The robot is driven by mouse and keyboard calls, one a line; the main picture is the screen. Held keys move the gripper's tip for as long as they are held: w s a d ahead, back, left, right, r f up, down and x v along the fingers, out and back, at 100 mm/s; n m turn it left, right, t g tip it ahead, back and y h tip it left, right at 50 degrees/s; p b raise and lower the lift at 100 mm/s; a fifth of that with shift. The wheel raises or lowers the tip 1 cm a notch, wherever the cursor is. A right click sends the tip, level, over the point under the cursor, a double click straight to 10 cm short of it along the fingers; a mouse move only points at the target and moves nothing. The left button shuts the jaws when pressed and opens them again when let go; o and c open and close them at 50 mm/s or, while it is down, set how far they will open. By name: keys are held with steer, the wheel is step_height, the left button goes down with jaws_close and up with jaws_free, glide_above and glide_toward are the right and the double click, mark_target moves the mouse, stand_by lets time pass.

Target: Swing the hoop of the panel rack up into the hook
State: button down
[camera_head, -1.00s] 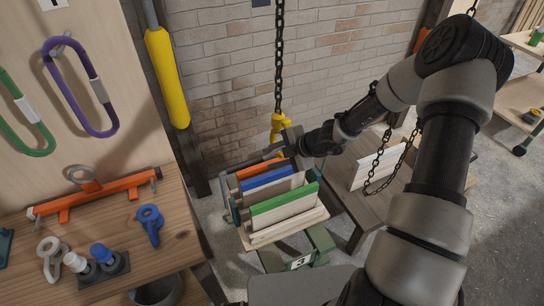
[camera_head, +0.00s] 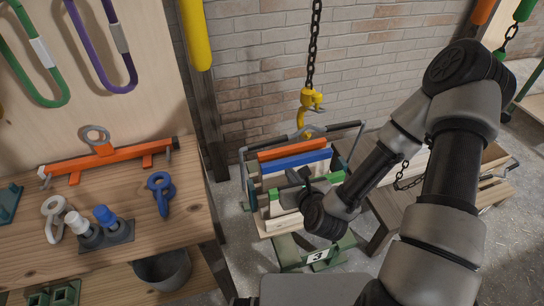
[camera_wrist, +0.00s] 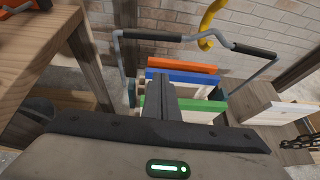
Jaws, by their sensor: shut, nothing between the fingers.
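The panel rack's hoop (camera_head: 346,127) is a grey bar with black sleeves, standing raised over the rack (camera_head: 252,190). In the wrist view the hoop (camera_wrist: 255,50) spans the top. The yellow hook (camera_head: 311,100) hangs on a chain, and its lower curve (camera_wrist: 205,42) overlaps the bare middle of the hoop's bar. The bar looks to lie at the hook's bend, but I cannot tell for sure that it sits inside. My gripper (camera_head: 296,180) is shut and empty over the panels, in front of and below the hoop. Its fingers (camera_wrist: 165,88) point toward the rack, apart from the hoop.
Orange (camera_head: 292,148), blue (camera_head: 296,161) and green-edged (camera_wrist: 190,95) panels stand in the rack. A wooden workbench (camera_head: 110,205) with shackles and an orange beam (camera_head: 108,160) is at left. A low wooden table (camera_head: 385,210) is at right; a brick wall is behind.

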steer(key=a+r+t+y, duration=0.1)
steer(key=a+r, duration=0.1)
steer(key=b, duration=0.9)
glide_toward(269, 145)
steer(key=x, duration=0.6)
steer(key=shift+f, duration=0.15)
